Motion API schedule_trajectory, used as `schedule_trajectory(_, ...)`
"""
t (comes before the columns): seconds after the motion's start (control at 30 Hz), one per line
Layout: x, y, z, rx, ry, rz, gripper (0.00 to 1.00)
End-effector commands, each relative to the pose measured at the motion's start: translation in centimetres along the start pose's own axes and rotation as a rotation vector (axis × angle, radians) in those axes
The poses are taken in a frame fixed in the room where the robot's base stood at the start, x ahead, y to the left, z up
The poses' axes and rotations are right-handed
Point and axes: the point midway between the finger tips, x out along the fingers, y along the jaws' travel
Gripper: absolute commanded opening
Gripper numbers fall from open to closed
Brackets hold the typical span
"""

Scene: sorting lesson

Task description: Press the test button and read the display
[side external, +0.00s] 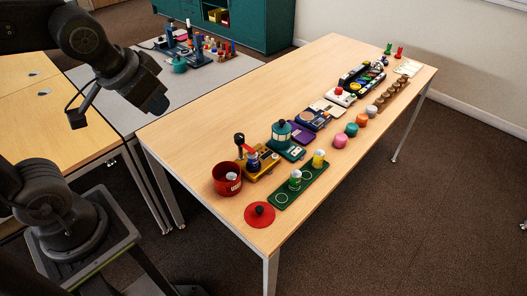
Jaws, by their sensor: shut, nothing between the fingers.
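My gripper (154,103) is at the upper left, dark and shut with nothing in it, in the air left of the long wooden table and far from the devices. A white box with a red round top (338,92), which looks like a push button, stands toward the table's far half. A dark blue device (312,119) and a purple flat device (301,137) lie nearer. I cannot tell which thing is the test button or the display. No reading is legible at this size.
A row of items runs along the wooden table (215,120): a red pot (227,180), its red lid (259,214), a green lantern-like device (286,140), a green tray (281,199) and a dark multi-coloured unit (362,75). The table's left side is clear. A grey table (110,80) stands behind.

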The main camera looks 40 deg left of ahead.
Motion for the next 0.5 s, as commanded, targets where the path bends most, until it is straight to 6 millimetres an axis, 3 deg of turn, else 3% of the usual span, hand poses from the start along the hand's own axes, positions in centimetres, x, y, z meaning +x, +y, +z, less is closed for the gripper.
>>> schedule_trajectory(0.27,4.8,-1.1,-6.4,0.019,-0.023,-0.158,0.00)
schedule_trajectory(0.5,10.6,-1.0,-11.6,0.056,0.000,-0.269,0.00)
